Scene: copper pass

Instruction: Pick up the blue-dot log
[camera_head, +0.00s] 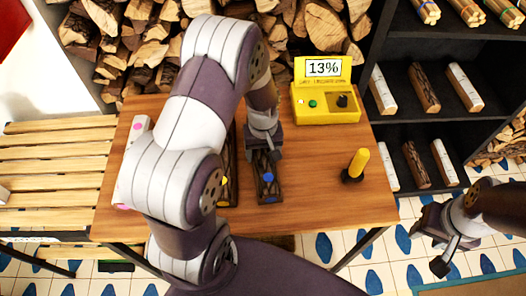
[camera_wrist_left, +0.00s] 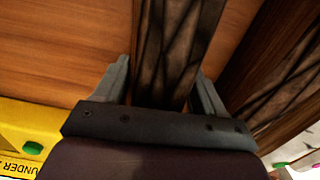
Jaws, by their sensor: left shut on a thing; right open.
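The blue-dot log (camera_head: 268,186) is dark-barked, with blue dots, and lies on the wooden table (camera_head: 320,198). My left gripper (camera_head: 264,150) is above its far part, with the jaws around it. In the left wrist view the log (camera_wrist_left: 175,50) runs between the two fingers of my left gripper (camera_wrist_left: 165,85), which is shut on it. I cannot tell whether the log is clear of the tabletop. My right gripper (camera_head: 439,245) is open and empty, off the table's right side.
A dark log with a yellow dot (camera_head: 230,185) lies close left of it, partly behind my arm. A white log with pink dots (camera_head: 137,128) is further left. A yellow meter reading 13% (camera_head: 325,103) and a yellow-handled tool (camera_head: 356,165) stand right. Shelves (camera_head: 410,100) rise beyond.

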